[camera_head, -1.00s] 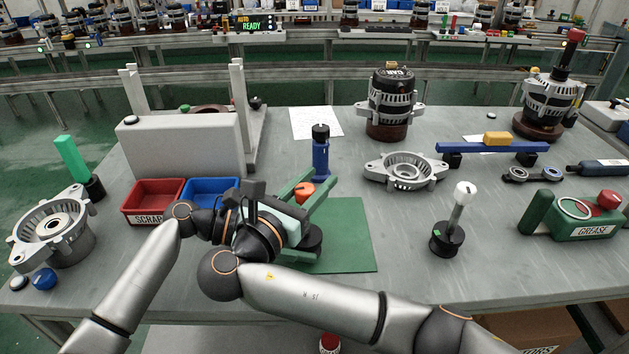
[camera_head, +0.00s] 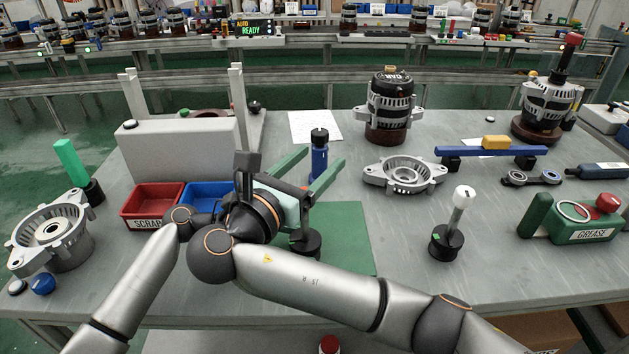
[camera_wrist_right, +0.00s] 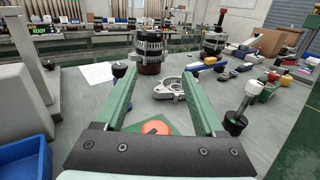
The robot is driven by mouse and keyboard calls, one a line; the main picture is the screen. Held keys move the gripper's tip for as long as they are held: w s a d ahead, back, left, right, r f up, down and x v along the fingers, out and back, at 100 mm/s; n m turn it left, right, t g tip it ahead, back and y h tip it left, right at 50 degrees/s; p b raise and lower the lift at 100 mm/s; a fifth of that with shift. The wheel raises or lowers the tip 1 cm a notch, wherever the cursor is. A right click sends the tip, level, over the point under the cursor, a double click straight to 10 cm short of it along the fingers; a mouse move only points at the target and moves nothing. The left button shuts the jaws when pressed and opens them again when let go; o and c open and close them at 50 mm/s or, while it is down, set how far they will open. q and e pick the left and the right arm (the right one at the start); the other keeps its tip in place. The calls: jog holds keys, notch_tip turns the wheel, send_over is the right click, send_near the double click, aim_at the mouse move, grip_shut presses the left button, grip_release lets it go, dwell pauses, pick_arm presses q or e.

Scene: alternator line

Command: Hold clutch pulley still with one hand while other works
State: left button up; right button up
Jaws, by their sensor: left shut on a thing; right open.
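A dark round part (camera_head: 305,243), seemingly the clutch pulley, stands on the green mat (camera_head: 350,235), partly covered by my right gripper. My left gripper is mostly hidden behind my right wrist, beside this part, and is shut; its fingers' contact is not visible. My right gripper (camera_head: 309,170) is above, with its two green fingers spread and nothing between the tips. In the right wrist view, the right gripper (camera_wrist_right: 162,95) is open, and an orange round top with a dark slot (camera_wrist_right: 156,127) shows beyond its palm, over the mat.
A blue post with a black top (camera_head: 320,155) stands just beyond the right fingers. A red scrap bin (camera_head: 140,208) and a blue bin (camera_head: 205,190) are at left. A grey housing (camera_head: 402,175) and a white-knobbed stand (camera_head: 448,240) are at right, with clear table between.

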notch_tip(320, 180, up, 5)
jog(key=shift+r, duration=0.15)
dwell(1.4)
pick_arm(q)
jog(key=o, duration=1.2)
jog(key=shift+a, duration=0.1)
jog(key=v, duration=1.1)
jog(key=shift+a+r, duration=0.15)
jog(key=shift+a, duration=0.25)
